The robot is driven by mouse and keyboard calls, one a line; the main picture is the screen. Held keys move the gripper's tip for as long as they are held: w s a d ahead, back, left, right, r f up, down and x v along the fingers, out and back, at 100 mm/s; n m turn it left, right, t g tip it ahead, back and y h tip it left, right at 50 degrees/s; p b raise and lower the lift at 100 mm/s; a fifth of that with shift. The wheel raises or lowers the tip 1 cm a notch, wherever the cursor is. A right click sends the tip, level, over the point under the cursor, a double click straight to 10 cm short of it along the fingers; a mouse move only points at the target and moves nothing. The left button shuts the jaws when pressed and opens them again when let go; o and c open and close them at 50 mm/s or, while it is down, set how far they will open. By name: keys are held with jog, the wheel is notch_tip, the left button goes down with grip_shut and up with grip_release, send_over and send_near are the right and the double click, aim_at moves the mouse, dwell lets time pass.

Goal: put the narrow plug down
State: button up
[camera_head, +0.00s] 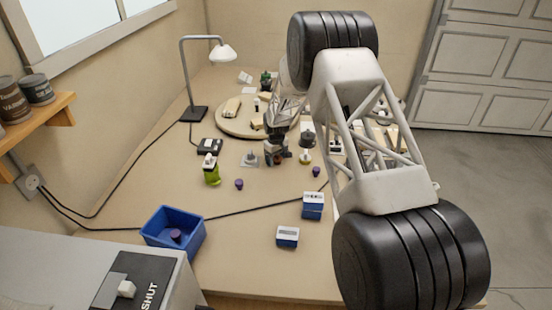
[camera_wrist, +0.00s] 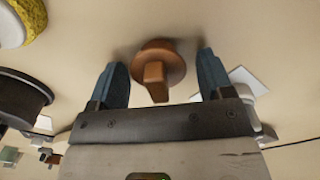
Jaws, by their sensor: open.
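A copper-brown plug (camera_wrist: 160,62), with a round disc and a narrow grip, shows in the wrist view and looks to be the narrow plug. It appears to stand on the bench top, with a soft shadow beside it. My gripper (camera_wrist: 163,80) is open, with one blue-grey finger on each side of the plug and a visible gap to both. In the head view my gripper (camera_head: 276,156) is low over the middle of the bench, and I cannot make out the plug there.
A white square plate (camera_wrist: 248,80) lies by the right finger; a black spool-like object (camera_wrist: 20,100) is at the left. Purple knobs (camera_head: 239,184) (camera_head: 316,171) stand nearby. A blue bin (camera_head: 174,232), blue-white boxes (camera_head: 313,206) and a round board (camera_head: 228,122) surround free bench space.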

jog(key=shift+r, duration=0.15)
notch_tip(320, 180, up, 12)
dwell(0.7)
dwell(0.5)
